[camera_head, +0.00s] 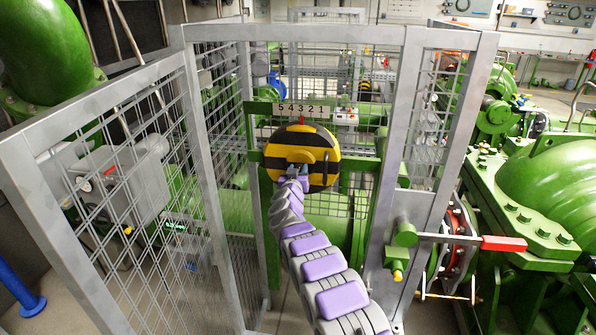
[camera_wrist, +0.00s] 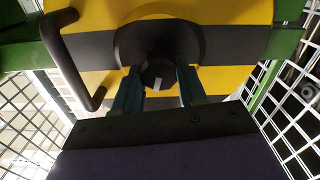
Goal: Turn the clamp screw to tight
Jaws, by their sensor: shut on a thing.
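The clamp screw (camera_wrist: 160,76) is a dark knob with a pale mark on its end, in a dark round recess at the middle of a yellow-and-black striped disc (camera_head: 285,139). The disc also fills the top of the wrist view (camera_wrist: 230,50). My gripper (camera_wrist: 157,90) has one blue finger on each side of the screw and is shut on it. In the head view my gripper (camera_head: 297,170) reaches the disc's lower middle and hides the screw. How tight the screw is cannot be told.
A plate numbered 5 to 1 (camera_head: 301,109) sits above the disc. A dark bent handle (camera_wrist: 72,62) stands out left of my gripper. Grey mesh fence panels (camera_head: 215,160) flank my arm. A red-ended lever (camera_head: 503,243) juts out at the right.

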